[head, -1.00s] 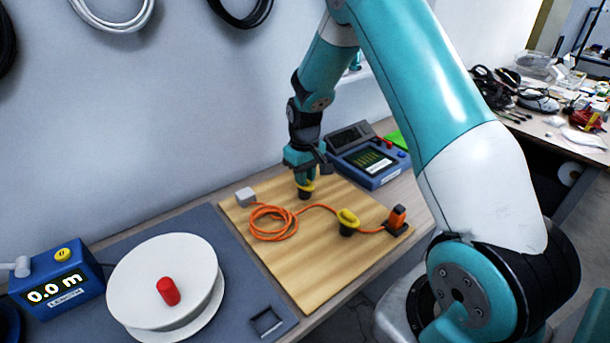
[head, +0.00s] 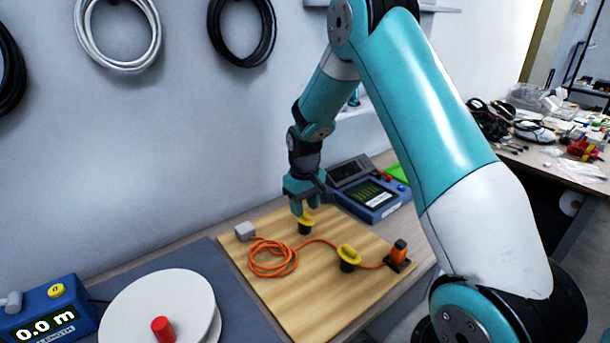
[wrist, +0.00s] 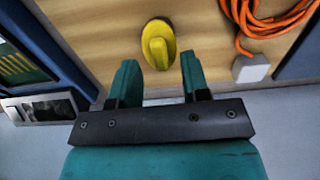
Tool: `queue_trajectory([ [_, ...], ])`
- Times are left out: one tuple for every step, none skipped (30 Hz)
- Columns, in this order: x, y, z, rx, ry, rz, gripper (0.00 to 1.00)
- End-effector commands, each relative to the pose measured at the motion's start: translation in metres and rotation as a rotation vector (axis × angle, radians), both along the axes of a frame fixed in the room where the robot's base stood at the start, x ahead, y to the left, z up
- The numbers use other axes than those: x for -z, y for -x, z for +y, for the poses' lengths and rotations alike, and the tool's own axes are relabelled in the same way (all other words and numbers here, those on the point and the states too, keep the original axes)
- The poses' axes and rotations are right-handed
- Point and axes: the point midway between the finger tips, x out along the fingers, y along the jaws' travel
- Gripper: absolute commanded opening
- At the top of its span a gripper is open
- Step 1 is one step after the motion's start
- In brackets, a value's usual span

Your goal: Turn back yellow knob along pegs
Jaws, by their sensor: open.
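Two yellow knobs on black bases stand on the wooden board (head: 318,306). The far yellow knob (head: 306,218) is right below my gripper (head: 303,205); it also shows in the wrist view (wrist: 158,45), just beyond the fingertips. The near yellow knob (head: 348,254) stands closer to the orange connector. My gripper is open and empty, with its fingers (wrist: 158,70) apart on either side of the line to the far knob. An orange cable (head: 268,262) lies coiled on the board and runs past the near knob. No separate pegs can be made out.
A grey block (head: 244,231) and an orange connector (head: 399,252) sit at the cable's ends. A blue meter (head: 376,205) stands behind the board. A white reel (head: 130,300) and a blue length display (head: 45,312) are at the left.

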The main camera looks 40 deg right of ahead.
Motion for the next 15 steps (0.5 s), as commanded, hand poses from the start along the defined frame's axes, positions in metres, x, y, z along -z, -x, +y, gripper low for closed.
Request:
queue_trajectory([
  [-0.01, -0.001, 0.0, 0.0, 0.001, -0.006, 0.43],
  [-0.017, -0.001, 0.0, 0.0, 0.002, -0.007, 0.43],
  [-0.026, -0.001, 0.0, 0.0, 0.002, -0.008, 0.43],
  [-0.034, -0.001, 0.0, 0.0, 0.002, -0.008, 0.43],
  [-0.042, -0.001, 0.0, 0.0, 0.002, -0.008, 0.43],
  [-0.052, -0.001, 0.0, 0.0, 0.002, -0.008, 0.43],
  [-0.06, -0.001, 0.0, 0.0, 0.002, -0.009, 0.43],
  [-0.068, -0.001, 0.0, 0.0, 0.002, -0.008, 0.43],
  [-0.078, -0.001, 0.0, 0.0, 0.002, -0.007, 0.43],
  [-0.086, -0.001, 0.0, 0.0, 0.002, -0.009, 0.43],
  [-0.094, -0.001, 0.0, 0.0, 0.002, -0.008, 0.43],
  [-0.104, -0.001, 0.0, 0.0, 0.002, -0.008, 0.43],
  [-0.11, -0.001, 0.0, 0.0, 0.002, -0.006, 0.43],
  [-0.117, -0.001, 0.0, 0.0, 0.002, -0.008, 0.43],
  [-0.125, -0.001, 0.0, 0.0, 0.002, -0.007, 0.43],
])
